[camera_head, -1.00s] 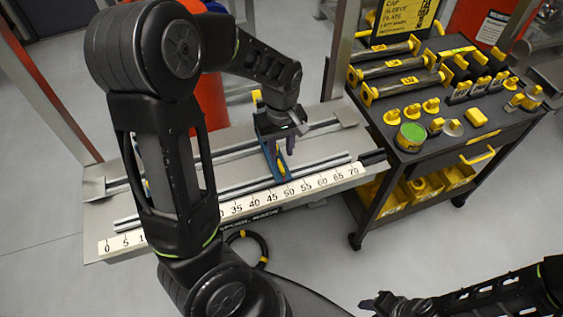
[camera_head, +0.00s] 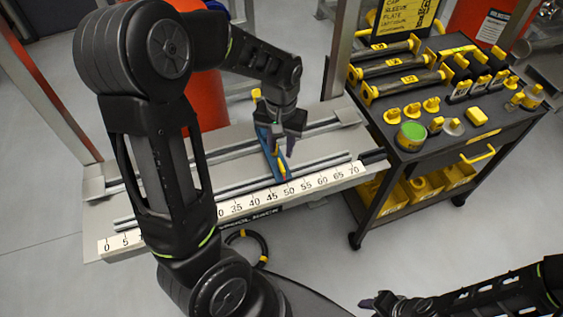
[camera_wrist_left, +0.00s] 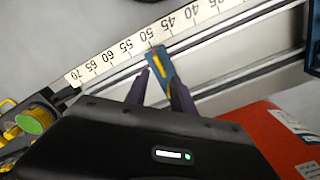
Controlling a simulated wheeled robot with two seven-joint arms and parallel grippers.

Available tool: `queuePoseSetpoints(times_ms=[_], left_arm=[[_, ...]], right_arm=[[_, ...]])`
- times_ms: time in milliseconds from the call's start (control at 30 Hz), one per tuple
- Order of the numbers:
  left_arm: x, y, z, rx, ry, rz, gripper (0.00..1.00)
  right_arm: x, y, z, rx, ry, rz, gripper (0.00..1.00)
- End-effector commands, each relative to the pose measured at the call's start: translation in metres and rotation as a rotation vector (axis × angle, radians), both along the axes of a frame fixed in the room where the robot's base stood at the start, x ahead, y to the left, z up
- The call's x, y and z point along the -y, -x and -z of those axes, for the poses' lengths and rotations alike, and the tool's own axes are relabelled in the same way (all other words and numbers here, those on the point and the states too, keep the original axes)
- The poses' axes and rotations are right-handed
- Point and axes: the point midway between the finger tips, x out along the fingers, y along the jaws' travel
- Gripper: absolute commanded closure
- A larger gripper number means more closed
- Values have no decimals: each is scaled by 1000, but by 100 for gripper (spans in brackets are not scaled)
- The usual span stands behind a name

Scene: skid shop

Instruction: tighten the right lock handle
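A blue bracket (camera_head: 265,138) sits across the rails by the ruler's 50 mark. A yellow lock handle (camera_head: 282,166) lies on its near end; in the left wrist view the handle (camera_wrist_left: 161,62) lies along the blue plate. My left gripper (camera_head: 285,147) is over this bracket, just behind the handle. In the left wrist view its two fingers (camera_wrist_left: 158,80) are apart and empty, with the handle beyond their tips; whether they touch the bracket I cannot tell. My right gripper (camera_head: 378,302) is low at the bottom, away from the bench; its opening is unclear.
The ruler (camera_head: 320,180) runs along the bench's front edge. A black cart (camera_head: 440,150) with tools and yellow bins stands close at the right. A red drum (camera_head: 208,100) is behind the bench. My left arm hides the bench's left part.

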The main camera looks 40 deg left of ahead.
Motion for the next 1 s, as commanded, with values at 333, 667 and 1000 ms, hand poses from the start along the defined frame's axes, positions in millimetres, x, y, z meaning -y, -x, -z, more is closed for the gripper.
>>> queuePoseSetpoints(times_ms=[333,667,1000], left_arm=[[0,0,-7,1,0,484,70],[0,0,-7,1,0,533,70],[0,0,-15,0,1,842,70]], right_arm=[[0,0,-2,0,0,0,64],[0,0,-2,0,0,0,64],[0,0,-9,0,0,0,64]])
